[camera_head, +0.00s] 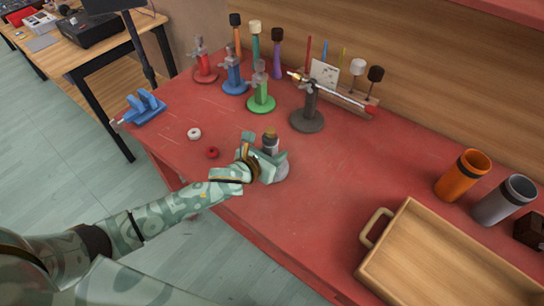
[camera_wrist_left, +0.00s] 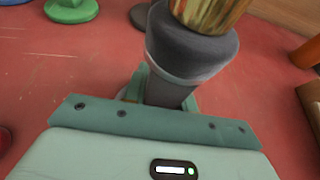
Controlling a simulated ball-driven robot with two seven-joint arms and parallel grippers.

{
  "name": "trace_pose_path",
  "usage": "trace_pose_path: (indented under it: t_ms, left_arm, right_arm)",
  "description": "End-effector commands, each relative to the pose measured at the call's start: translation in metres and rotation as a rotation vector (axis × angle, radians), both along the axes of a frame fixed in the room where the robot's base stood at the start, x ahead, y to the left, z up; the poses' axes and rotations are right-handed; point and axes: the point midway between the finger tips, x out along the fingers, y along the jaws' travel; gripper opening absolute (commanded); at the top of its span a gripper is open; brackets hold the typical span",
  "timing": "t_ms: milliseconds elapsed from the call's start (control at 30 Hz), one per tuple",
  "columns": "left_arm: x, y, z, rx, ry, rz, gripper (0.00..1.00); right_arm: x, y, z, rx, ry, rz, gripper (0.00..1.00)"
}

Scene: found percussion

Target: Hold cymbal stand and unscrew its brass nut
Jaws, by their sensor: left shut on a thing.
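The cymbal stand (camera_head: 281,171) is a short grey post on a round grey base, upright near the front edge of the red table (camera_head: 330,190). Its brass nut (camera_head: 270,132) sits on top of the post. My left gripper (camera_head: 264,157) is shut around the post below the nut and hides part of the base. In the left wrist view, the grey stand post (camera_wrist_left: 192,50) stands between my fingers, and the ribbed brass nut (camera_wrist_left: 208,12) is cut off by the top edge. My right gripper is not in view.
A wooden tray (camera_head: 375,228) and orange and grey cups (camera_head: 463,175) are at the right. Red, blue and green stands (camera_head: 261,98), mallets and a dark stand (camera_head: 306,121) line the back. White and red rings (camera_head: 212,153) and a blue clamp (camera_head: 146,107) lie left.

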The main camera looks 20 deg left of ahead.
Motion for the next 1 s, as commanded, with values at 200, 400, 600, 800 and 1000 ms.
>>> trace_pose_path:
  t_ms: [200,400,600,800,1000]
  left_arm:
    - [0.001,0.000,0.011,0.000,-0.003,0.001,0.00]
    - [0.001,0.001,0.034,0.002,-0.005,0.000,0.00]
    - [-0.020,-0.005,0.061,0.000,-0.004,-0.002,0.00]
    - [-0.051,-0.014,0.101,0.000,-0.005,-0.002,0.00]
    - [-0.099,-0.027,0.117,-0.003,0.000,-0.001,0.00]
  right_arm:
    - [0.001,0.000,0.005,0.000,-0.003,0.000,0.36]
    - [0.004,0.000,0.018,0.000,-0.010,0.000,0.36]
    - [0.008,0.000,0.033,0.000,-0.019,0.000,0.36]
    - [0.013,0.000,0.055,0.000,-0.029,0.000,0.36]
    - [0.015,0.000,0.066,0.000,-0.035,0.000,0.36]
